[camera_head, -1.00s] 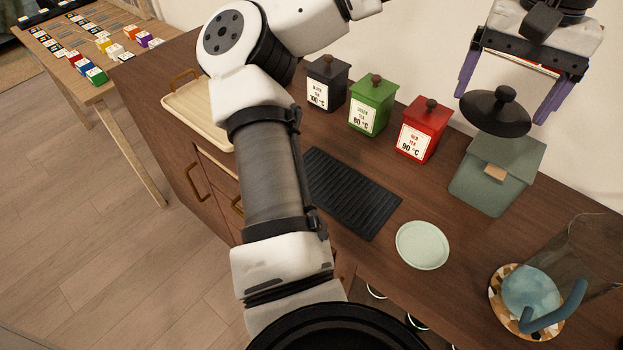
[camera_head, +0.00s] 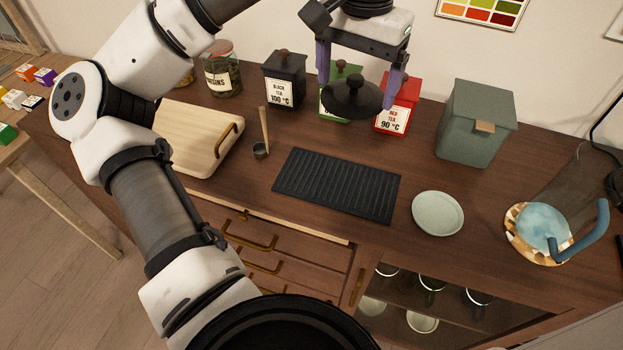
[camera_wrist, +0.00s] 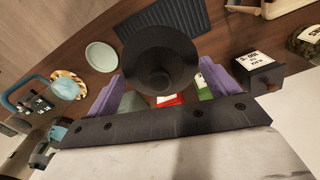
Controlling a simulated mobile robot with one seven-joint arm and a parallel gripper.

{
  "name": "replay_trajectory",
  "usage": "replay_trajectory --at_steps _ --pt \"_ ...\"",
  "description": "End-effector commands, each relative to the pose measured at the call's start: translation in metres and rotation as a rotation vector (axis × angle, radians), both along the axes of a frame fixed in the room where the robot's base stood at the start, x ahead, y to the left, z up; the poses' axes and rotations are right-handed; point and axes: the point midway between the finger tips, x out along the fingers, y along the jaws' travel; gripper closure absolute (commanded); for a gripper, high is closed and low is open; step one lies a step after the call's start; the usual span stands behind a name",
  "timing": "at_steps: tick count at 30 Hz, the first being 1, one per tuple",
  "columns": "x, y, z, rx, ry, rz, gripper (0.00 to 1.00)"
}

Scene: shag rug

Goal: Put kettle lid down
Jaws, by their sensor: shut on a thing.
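The kettle lid (camera_head: 354,98) is black and round with a dark knob on top. It is held in the air between the purple fingers of my gripper (camera_head: 360,84), in front of the green and red tea canisters and above the far side of the black ribbed mat (camera_head: 338,184). In the wrist view the lid (camera_wrist: 160,60) lies between the fingers of my gripper (camera_wrist: 160,90) and hides much of what is below. The blue kettle (camera_head: 543,228) stands on a patterned round trivet at the right, with its blue handle toward the front.
A pale green saucer (camera_head: 438,213) lies right of the mat. A grey-green box (camera_head: 477,125) stands behind it. Black (camera_head: 284,82), green (camera_head: 330,103) and red (camera_head: 394,120) canisters line the back. A wooden tray (camera_head: 190,140) and a small scoop (camera_head: 261,150) are at left. The mat is bare.

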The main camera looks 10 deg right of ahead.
Motion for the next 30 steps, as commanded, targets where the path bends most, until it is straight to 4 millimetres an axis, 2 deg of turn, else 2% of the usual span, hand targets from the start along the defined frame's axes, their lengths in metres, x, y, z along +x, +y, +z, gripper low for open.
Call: replay_trajectory --at_steps 5,8,21,25,30 --pt "-0.001 -0.001 -0.006 -0.001 0.000 -0.031 0.35" --pt "-0.001 0.000 -0.020 0.000 0.001 -0.036 0.35" --pt "-0.002 0.000 -0.134 0.000 0.003 -0.033 0.35" --pt "-0.002 -0.001 -0.155 -0.001 0.001 -0.033 0.35" --pt "-0.001 -0.001 -0.169 -0.001 0.001 -0.033 0.35"
